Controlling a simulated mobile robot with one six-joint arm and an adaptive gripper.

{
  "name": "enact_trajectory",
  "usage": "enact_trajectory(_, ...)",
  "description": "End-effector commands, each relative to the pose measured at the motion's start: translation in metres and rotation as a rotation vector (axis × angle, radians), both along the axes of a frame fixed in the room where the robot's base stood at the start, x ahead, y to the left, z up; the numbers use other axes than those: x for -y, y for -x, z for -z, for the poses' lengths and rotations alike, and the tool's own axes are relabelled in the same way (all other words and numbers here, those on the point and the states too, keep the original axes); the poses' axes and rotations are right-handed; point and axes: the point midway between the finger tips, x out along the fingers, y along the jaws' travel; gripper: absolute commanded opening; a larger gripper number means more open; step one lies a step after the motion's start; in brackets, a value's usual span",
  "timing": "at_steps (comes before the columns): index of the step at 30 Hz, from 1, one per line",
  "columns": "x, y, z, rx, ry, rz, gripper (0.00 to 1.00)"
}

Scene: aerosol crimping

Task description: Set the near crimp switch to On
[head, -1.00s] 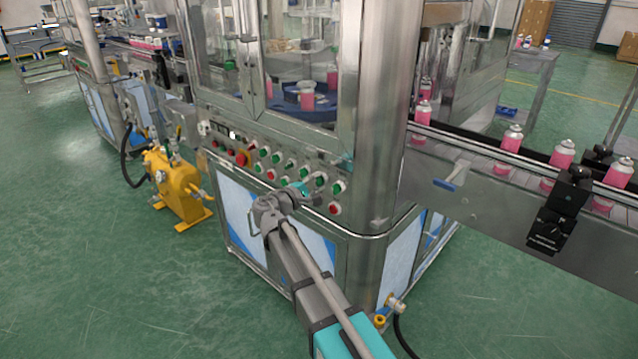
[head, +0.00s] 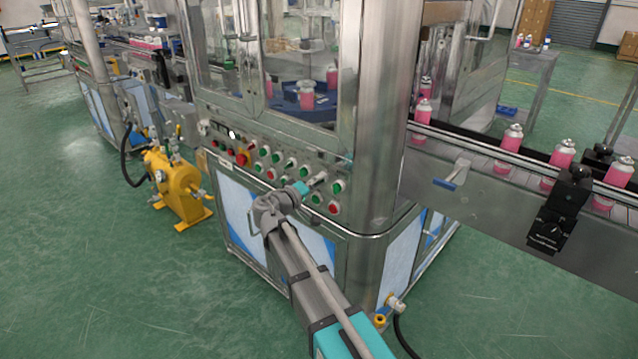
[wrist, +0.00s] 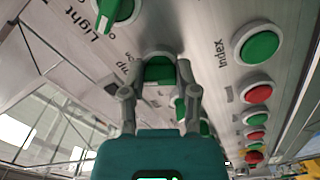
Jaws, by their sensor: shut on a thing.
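The crimp switch (wrist: 159,70) is a green knob on the sloped metal control panel. In the wrist view its printed label is partly hidden, with "mp" and "on" readable beside it. My gripper (wrist: 157,82) has one finger on each side of the knob and is shut on it. In the head view my gripper (head: 320,180) reaches the right part of the panel, and its fingers hide the knob there. The knob's exact setting is hard to read behind the fingers.
A green Light switch (wrist: 115,10) is close to the crimp switch. A green Index button (wrist: 259,46) and several green and red buttons line the panel. A red emergency knob (head: 242,158) is farther left. A conveyor with pink cans (head: 512,138) runs at the right.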

Motion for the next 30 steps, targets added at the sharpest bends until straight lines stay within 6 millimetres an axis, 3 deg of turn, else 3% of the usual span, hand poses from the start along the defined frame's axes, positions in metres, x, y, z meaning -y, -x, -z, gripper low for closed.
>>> enact_trajectory(20, -0.0019, 0.0015, 0.0007, 0.061, -0.082, -0.003, 0.00)
enact_trajectory(21, -0.0019, 0.0013, 0.0007, 0.060, -0.081, -0.003, 0.42)
enact_trajectory(26, -0.0014, 0.0009, 0.0004, 0.061, -0.079, -0.002, 0.71)
enact_trajectory(30, -0.0008, 0.0005, 0.0002, 0.061, -0.078, -0.001, 0.74)
